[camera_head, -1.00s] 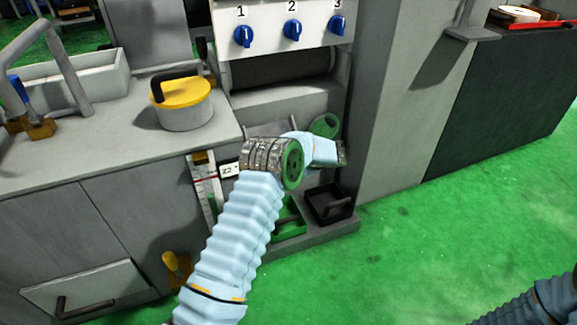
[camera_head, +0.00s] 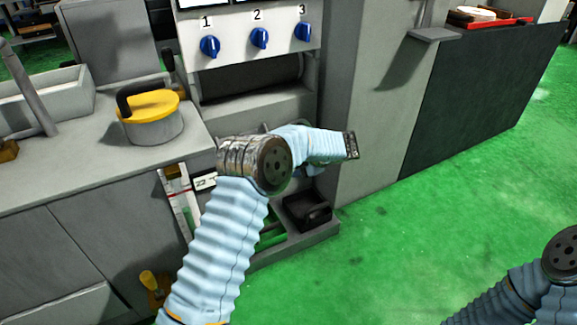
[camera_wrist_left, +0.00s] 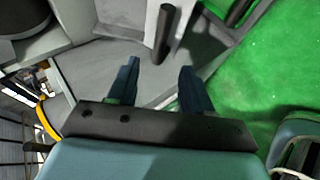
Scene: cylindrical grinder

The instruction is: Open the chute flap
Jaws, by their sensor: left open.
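The chute flap is hard to make out; in the head view my left arm hides much of the area below the dark opening (camera_head: 250,80) of the machine. In the left wrist view, a grey panel (camera_wrist_left: 85,72) lies beneath my left gripper (camera_wrist_left: 160,74). A dark upright bar, like a handle (camera_wrist_left: 162,34), stands just beyond the fingertips, roughly in line with the gap between them. I cannot tell whether it belongs to the flap. The fingers are apart with nothing between them.
Blue knobs (camera_head: 260,38) line the white panel above. A yellow-lidded pot (camera_head: 150,128) stands on the counter at left. A black bin (camera_head: 308,209) and a green tray (camera_head: 268,238) sit low by the machine. The green floor (camera_head: 400,260) to the right is clear.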

